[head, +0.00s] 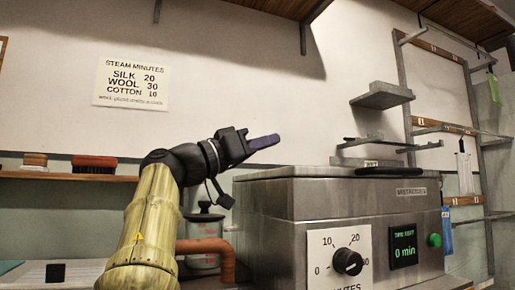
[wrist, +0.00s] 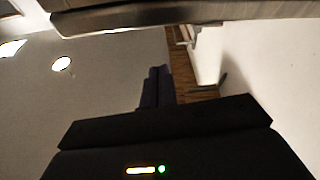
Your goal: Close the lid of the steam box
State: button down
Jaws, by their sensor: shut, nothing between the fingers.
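The steam box (head: 285,225) is a large steel box at the right of the head view, with a dial and a small display on its front. Its steel lid (head: 310,172) lies flat across the top, and I see no gap under it. A black handle (head: 390,171) sits at the lid's front edge. My gripper (head: 264,142) is shut and empty, above and to the left of the lid, apart from it. Its dark purple fingers also show in the wrist view (wrist: 156,88). A metal edge crosses the top of the wrist view; I cannot tell for sure what it is.
A glass jar (head: 203,230) and a copper pipe (head: 222,254) stand left of the box, close behind my arm. A wooden shelf (head: 50,176) with brushes is on the left wall. Metal wall brackets (head: 383,96) rise behind the box. The air above the lid is mostly free.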

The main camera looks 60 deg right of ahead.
jog(key=shift+s+f+m+b, duration=0.1)
jog(key=shift+f+m+b, duration=0.2)
jog(key=shift+f+b, duration=0.35)
notch_tip(320, 180, up, 4)
jog(key=r+p, duration=0.1)
jog(key=p, duration=0.3)
jog(key=f+b+v, duration=0.1)
jog(key=b+v, duration=0.1)
jog(key=v, duration=0.8)
jog(key=shift+b, duration=0.4)
jog(key=shift+f, duration=0.1)
jog(key=shift+w, duration=0.35)
